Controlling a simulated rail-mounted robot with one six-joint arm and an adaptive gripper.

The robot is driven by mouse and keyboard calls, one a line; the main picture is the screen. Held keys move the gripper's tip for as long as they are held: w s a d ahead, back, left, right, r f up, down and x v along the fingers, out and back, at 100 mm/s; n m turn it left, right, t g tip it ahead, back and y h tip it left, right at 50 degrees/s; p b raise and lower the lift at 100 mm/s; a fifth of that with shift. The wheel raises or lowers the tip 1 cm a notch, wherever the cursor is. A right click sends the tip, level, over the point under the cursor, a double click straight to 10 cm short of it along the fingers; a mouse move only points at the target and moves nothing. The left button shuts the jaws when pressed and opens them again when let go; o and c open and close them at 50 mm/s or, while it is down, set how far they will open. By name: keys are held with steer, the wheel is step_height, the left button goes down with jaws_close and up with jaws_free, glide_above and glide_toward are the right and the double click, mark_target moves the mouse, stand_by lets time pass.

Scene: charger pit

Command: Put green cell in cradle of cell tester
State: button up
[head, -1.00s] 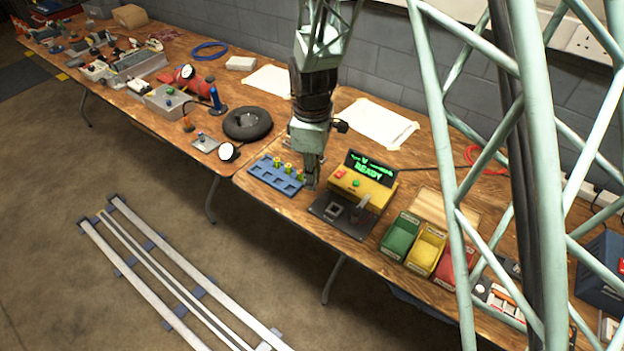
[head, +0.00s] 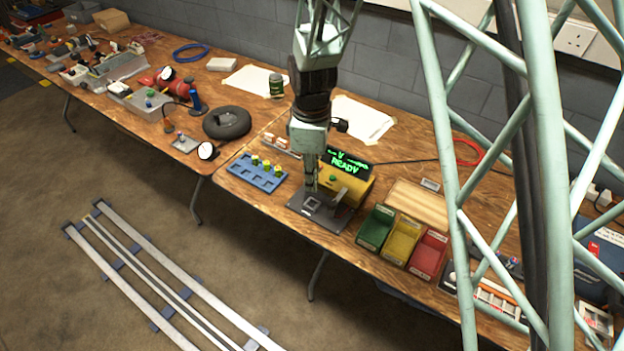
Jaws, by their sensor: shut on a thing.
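The cell tester (head: 349,188) is a yellow box with a green button and a display reading READY. Its dark base plate (head: 325,222) lies in front and carries the square cradle (head: 312,204). My gripper (head: 311,188) points down just above or at the cradle, left of the yellow box. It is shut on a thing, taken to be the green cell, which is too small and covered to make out. I cannot tell whether it touches the cradle. The blue rack (head: 257,179) on the left holds several yellow-green cells (head: 266,164) in its back row.
Green (head: 375,228), yellow (head: 401,238) and red (head: 428,251) bins stand right of the tester. A lever stands at the tester's front right. A dark green can (head: 276,86) and paper sheets (head: 362,118) lie behind. A black ring (head: 227,123) is at left.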

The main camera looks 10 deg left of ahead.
steer(key=shift+f, duration=0.2)
steer(key=shift+f+b, duration=1.75)
steer(key=shift+f, duration=1.25)
steer(key=shift+f+b, duration=0.55)
steer(key=shift+f, duration=0.45)
steer(key=o, duration=0.9)
steer(key=shift+r, duration=0.2)
steer(key=shift+r+p, duration=1.9)
steer(key=shift+r, duration=1.4)
